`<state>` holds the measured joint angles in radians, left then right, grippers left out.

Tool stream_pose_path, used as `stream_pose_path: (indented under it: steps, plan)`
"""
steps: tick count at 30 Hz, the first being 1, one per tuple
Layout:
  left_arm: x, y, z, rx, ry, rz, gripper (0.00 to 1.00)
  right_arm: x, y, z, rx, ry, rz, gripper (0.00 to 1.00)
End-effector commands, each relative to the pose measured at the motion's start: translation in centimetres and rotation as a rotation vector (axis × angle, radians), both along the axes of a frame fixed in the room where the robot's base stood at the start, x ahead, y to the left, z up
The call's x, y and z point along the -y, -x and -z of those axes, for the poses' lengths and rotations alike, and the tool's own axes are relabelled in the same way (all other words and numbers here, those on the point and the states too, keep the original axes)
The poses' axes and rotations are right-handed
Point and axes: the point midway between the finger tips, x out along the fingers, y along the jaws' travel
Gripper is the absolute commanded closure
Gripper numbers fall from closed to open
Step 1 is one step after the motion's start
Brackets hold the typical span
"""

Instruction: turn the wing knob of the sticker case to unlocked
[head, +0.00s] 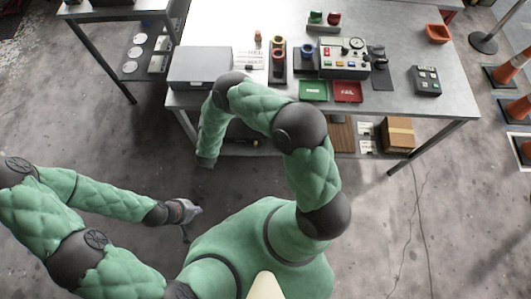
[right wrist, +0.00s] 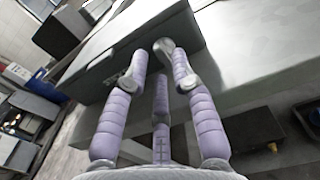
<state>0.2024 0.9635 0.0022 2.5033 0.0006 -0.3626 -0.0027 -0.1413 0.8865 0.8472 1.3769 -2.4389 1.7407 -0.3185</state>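The sticker case, a flat grey box (head: 200,64), sits closed at the left end of the metal table. A large grey box edge, likely the same case (right wrist: 115,30), fills the upper middle of the right wrist view. My right gripper (right wrist: 152,52) has lavender fingers with grey tips, close to the box's side. In the head view the right hand is not clearly seen. My left gripper (head: 188,211) hangs low over the floor, away from the table; its fingers are too small to judge.
A control panel (head: 344,60), a green tray (head: 313,91), a red tray (head: 347,92) and a keypad box (head: 427,81) stand on the table (head: 400,107). A cardboard box (head: 397,134) is on the lower shelf. Floor before the table is clear.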

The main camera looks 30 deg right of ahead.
Motion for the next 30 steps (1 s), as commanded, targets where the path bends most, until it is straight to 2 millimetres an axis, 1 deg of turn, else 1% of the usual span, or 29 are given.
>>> stream_pose_path:
  steps: [1, 12, 15, 16, 18, 23, 30]
  plan:
    - [0.0, 0.0, 0.0, -0.001, 0.000, 0.000, 1.00, -0.6, 0.8, 0.2, -0.002, 0.000, -0.003, 0.74]
    - [0.0, 0.0, -0.5, -0.001, 0.000, 0.000, 1.00, -4.2, 6.0, 0.1, 0.000, -0.002, -0.005, 0.74]
    - [0.0, 0.0, -0.6, -0.001, 0.000, 0.000, 1.00, -5.1, 7.4, 0.1, 0.000, -0.001, -0.004, 0.74]
    - [0.0, 0.0, -0.6, -0.001, 0.000, 0.000, 1.00, -5.1, 7.7, 0.2, -0.004, -0.004, 0.001, 0.74]
    - [0.0, 0.0, -0.5, -0.001, 0.000, 0.000, 1.00, -3.9, 7.9, 1.2, -0.047, -0.023, 0.040, 0.74]
    - [0.0, 0.0, -0.5, -0.001, 0.000, 0.000, 1.00, -2.1, 8.9, 3.0, -0.132, -0.061, 0.113, 0.74]
    - [0.0, 0.0, -0.4, -0.001, 0.000, 0.000, 1.00, 0.4, 11.0, 5.6, -0.253, -0.127, 0.224, 0.74]
